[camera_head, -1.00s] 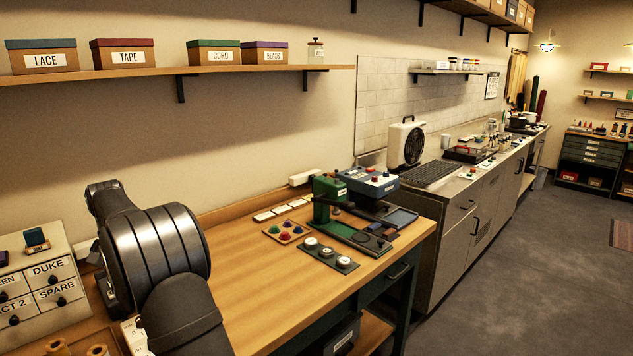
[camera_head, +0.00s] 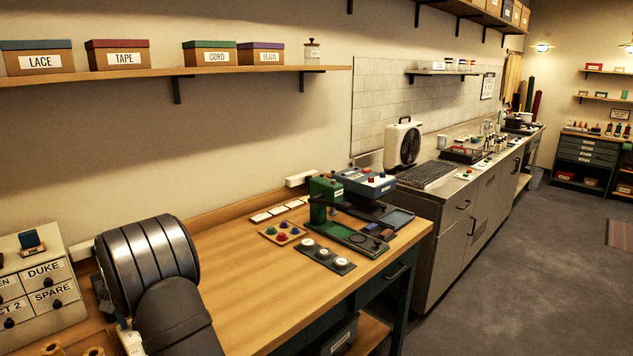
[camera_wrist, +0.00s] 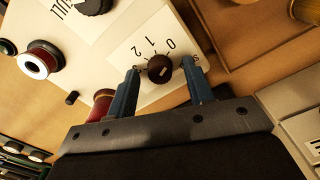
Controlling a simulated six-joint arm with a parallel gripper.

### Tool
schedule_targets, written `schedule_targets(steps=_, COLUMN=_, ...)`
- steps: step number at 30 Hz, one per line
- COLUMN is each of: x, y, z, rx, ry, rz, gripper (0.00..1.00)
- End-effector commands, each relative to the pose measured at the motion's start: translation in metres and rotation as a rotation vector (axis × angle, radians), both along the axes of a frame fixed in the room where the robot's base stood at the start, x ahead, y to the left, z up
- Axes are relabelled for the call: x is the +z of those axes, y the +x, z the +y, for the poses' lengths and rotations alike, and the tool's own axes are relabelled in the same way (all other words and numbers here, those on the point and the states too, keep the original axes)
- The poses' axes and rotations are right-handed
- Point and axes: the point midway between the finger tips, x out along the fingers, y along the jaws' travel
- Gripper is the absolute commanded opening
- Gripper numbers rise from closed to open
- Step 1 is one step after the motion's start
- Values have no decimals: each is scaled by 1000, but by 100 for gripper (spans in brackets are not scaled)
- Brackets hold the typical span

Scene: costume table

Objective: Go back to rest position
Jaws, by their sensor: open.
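My gripper (camera_wrist: 163,92) shows in the wrist view with its two blue-grey fingers apart. A dark red-brown knob (camera_wrist: 160,68) on a cream panel (camera_wrist: 130,45) marked 0, 1, 2 appears between the fingertips. I cannot tell whether the fingers touch it. In the head view only my dark arm links show at the lower left; they hide my gripper there. Part of the cream panel (camera_head: 131,341) shows beside my arm at the bottom edge.
A labelled drawer unit (camera_head: 40,285) stands left of my arm. A tray of coloured pieces (camera_head: 283,232), a green press (camera_head: 325,195) and a strip of round pieces (camera_head: 322,256) sit farther right. The table (camera_head: 240,290) between is clear.

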Motion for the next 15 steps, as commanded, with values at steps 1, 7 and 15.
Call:
schedule_targets(steps=1, x=0, y=0, z=0, rx=0, ry=0, rz=0, gripper=48)
schedule_targets(steps=7, x=7, y=0, z=0, rx=-2, ry=0, rz=-1, gripper=48)
schedule_targets(steps=15, x=52, y=1, z=1, rx=-3, ry=3, rz=-3, gripper=48)
